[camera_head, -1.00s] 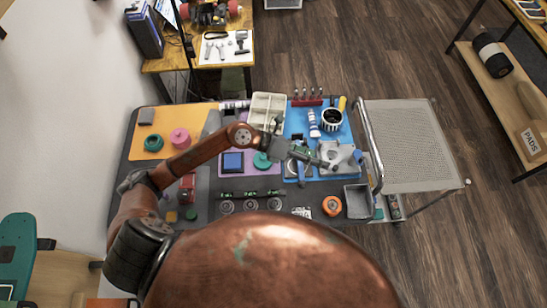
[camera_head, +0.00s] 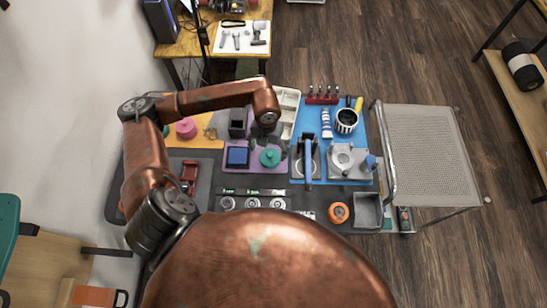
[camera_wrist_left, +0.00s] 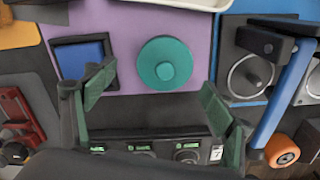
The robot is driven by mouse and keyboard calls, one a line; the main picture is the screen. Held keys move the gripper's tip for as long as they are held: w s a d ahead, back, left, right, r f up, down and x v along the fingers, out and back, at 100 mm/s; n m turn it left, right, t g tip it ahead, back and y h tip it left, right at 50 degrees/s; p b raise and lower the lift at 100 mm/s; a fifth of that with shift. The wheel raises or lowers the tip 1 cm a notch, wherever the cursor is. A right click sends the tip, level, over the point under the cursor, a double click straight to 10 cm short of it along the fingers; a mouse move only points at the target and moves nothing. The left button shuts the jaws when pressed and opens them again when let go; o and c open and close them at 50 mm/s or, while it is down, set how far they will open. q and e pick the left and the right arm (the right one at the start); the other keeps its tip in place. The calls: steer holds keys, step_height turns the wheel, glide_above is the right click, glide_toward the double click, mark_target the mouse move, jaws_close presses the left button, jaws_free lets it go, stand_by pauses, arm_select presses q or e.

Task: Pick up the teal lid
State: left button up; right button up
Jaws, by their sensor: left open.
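The teal lid (camera_head: 270,157) is a round disc with a raised round knob, lying on the purple mat (camera_head: 236,168). In the left wrist view the lid (camera_wrist_left: 165,63) sits near the top middle, beside a blue square in a black frame (camera_wrist_left: 84,61). My left gripper (camera_wrist_left: 157,97) is open and empty, its green-padded fingers spread on either side and below the lid in that picture. In the head view its wrist hangs just beyond the lid, and the fingers are mostly hidden by the arm. My right gripper is not seen.
A blue mat with a long-handled tool (camera_head: 307,158) and a grey fixture (camera_head: 348,160) lies right of the lid. A dark strip with several round parts (camera_head: 252,203) lies in front. A cream tray (camera_head: 288,110) stands behind. An orange roll (camera_head: 338,212) sits front right.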

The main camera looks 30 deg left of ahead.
mark_target(270, 154)
arm_select(q)
steer(key=f, duration=0.4)
steer(key=shift+w+d+f, duration=0.2)
steer(key=shift+w+f, duration=0.1)
steer(key=shift+c, duration=0.5)
steer(key=c, duration=1)
